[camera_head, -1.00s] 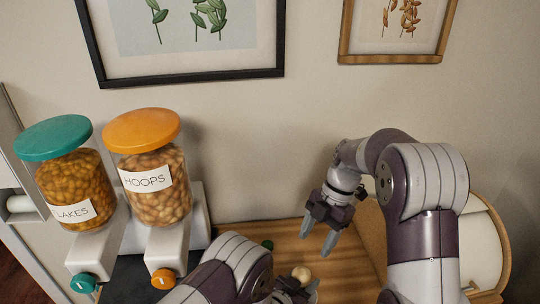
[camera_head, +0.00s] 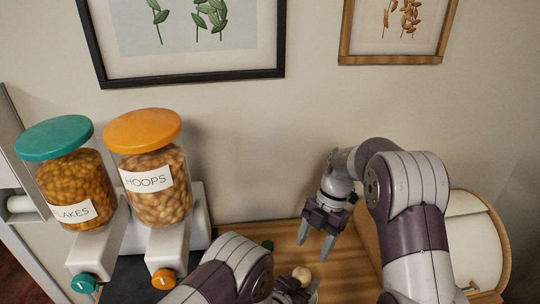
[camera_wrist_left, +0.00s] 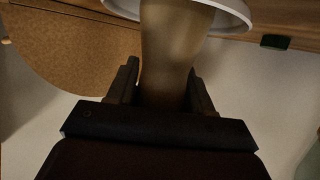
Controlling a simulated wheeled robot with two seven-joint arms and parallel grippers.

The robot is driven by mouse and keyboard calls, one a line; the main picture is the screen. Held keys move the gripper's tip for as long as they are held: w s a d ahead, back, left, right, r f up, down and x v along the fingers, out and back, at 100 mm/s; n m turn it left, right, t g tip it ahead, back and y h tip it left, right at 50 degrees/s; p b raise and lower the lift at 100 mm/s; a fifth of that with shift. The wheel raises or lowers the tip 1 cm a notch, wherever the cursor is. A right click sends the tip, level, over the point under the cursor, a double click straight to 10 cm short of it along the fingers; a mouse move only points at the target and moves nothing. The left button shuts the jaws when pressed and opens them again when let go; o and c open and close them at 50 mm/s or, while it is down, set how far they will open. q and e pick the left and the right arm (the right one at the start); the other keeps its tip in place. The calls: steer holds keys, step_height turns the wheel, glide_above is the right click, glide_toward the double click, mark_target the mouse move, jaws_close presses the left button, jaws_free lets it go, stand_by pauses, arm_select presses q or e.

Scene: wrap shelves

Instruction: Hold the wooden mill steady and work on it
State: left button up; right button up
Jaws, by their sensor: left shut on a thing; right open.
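The wooden mill shows in the head view as a pale round knob (camera_head: 301,274) just above the bottom edge. My left gripper (camera_head: 302,291) is beside it, partly hidden by its own arm. In the left wrist view the mill's brown waisted body (camera_wrist_left: 168,55) stands between the fingers of my left gripper (camera_wrist_left: 162,85), which is shut on it. My right gripper (camera_head: 315,248) is open and empty, pointing down, above and slightly right of the knob in the picture. The mill's lower body is hidden in the head view.
Two dispensers with a teal lid (camera_head: 53,137) and an orange lid (camera_head: 142,130) stand at left. A wooden surface (camera_head: 345,270) lies under the right gripper. The left wrist view shows a white rim (camera_wrist_left: 235,12), a round cork-like board (camera_wrist_left: 70,50) and a dark green block (camera_wrist_left: 275,42).

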steer(key=w+a+r+m+t+y, duration=0.4)
steer(key=w+r+m+t, duration=0.2)
steer(key=w+r+m, duration=0.1)
steer(key=w+a+r+m+t+y, duration=0.5)
steer(key=w+r+m, duration=0.2)
steer(key=r+m, duration=0.2)
steer(key=shift+a+m+t, duration=0.2)
steer(key=shift+m+t, duration=0.2)
steer(key=shift+m, duration=0.5)
